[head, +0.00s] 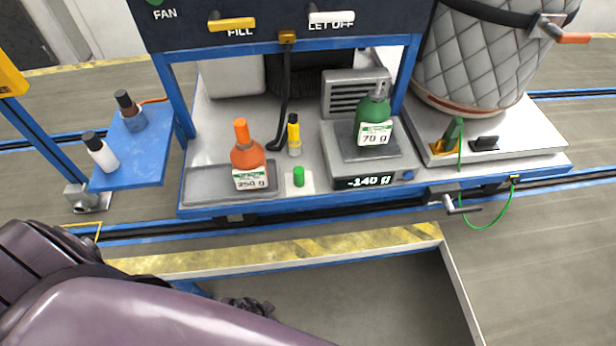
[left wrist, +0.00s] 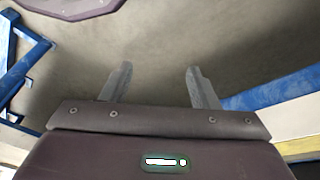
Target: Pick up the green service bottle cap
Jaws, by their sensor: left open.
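A small green cap (head: 299,176) stands on a white square pad (head: 309,186) on the cart deck, between the orange bottle and the scale. A green bottle (head: 374,122) labelled 70 g stands upright on the scale (head: 385,172), whose display reads -140 g. My left gripper (left wrist: 160,68) is open and empty in the left wrist view, with bare floor between and beyond its fingers. The cap is not in that view. In the head view my left arm covers the lower left, well short of the cap. My right gripper is not in view.
An orange bottle (head: 248,160) stands on a grey tray (head: 205,186) left of the cap. A yellow-and-black bottle (head: 294,135) stands behind the cap. A black hose (head: 284,100) hangs nearby. A yellow-striped edge (head: 290,251) lies in front of the cart.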

